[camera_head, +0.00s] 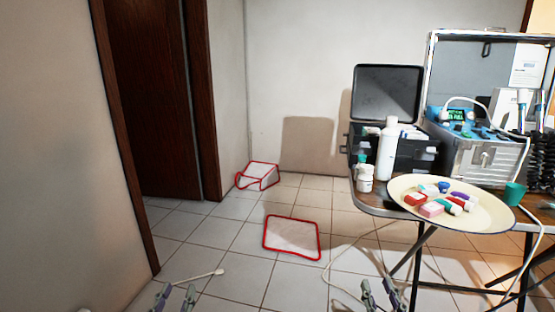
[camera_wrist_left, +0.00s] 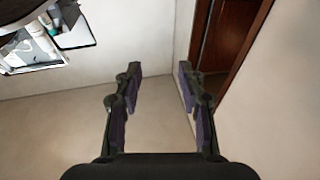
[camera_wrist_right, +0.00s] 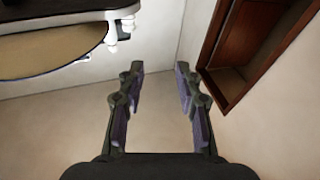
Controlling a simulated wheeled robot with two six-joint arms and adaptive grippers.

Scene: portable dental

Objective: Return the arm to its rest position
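My left gripper (camera_head: 174,298) shows at the bottom edge of the head view, left of centre. Its two fingers stand apart with nothing between them in the left wrist view (camera_wrist_left: 158,90). My right gripper (camera_head: 382,297) is at the bottom edge of the head view, right of centre, below and in front of the table. Its fingers are also apart and empty in the right wrist view (camera_wrist_right: 159,90). Both grippers are clear of the table's objects. Most of both arms is out of the head view.
A table (camera_head: 392,207) at the right holds an open black case (camera_head: 388,93), a metal dental unit (camera_head: 490,160), white bottles and a round tray (camera_head: 404,192) with several small items. Red-edged white shapes (camera_head: 291,237) are on the floor. A thin white stick (camera_head: 195,276) shows near my left gripper.

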